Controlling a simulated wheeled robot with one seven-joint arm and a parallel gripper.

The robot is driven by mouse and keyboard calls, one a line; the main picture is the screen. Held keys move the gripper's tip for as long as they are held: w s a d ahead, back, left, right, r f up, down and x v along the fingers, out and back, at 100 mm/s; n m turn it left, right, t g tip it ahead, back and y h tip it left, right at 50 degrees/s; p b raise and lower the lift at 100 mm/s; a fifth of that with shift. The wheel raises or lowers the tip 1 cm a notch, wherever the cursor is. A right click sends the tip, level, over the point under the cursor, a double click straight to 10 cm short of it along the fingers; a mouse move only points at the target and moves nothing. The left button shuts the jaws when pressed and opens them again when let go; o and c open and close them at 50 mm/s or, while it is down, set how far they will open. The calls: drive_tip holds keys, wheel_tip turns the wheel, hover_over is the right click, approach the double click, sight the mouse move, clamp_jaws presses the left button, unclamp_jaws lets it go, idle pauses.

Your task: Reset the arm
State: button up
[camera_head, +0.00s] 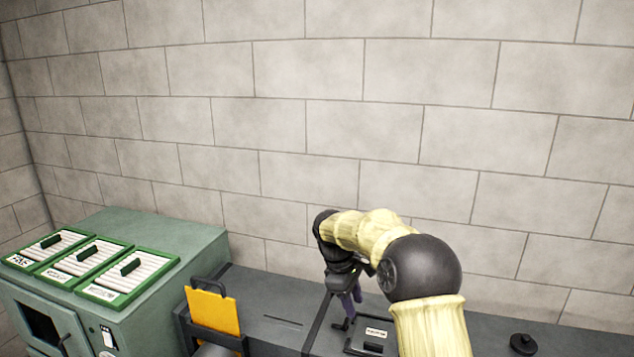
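My arm, cream-coloured with black joints, rises from the bottom right of the head view and bends over to the left. My gripper (346,310) points down over the dark grey bench (276,297), beside a panel with a small label (376,333). A purple part shows at the gripper, partly hidden by dark parts; I cannot tell whether it is a held thing. The fingers are small and dark, and their gap cannot be made out.
A green cabinet (190,245) at the left carries several green-framed white filter panels (120,275) with black handles. A yellow-orange plate (212,312) stands in a dark holder left of my gripper. A black knob (523,343) sits at the right. A block wall (300,120) stands behind.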

drive_tip(key=s+d+f+m+t+y, duration=0.1)
drive_tip(key=s+d+m, duration=0.2)
drive_tip(key=s, duration=1)
drive_tip(key=s+d+f+m+t+y, duration=0.2)
drive_tip(key=s+m, duration=0.7)
drive_tip(key=s, duration=0.5)
drive_tip(key=shift+d, duration=0.7)
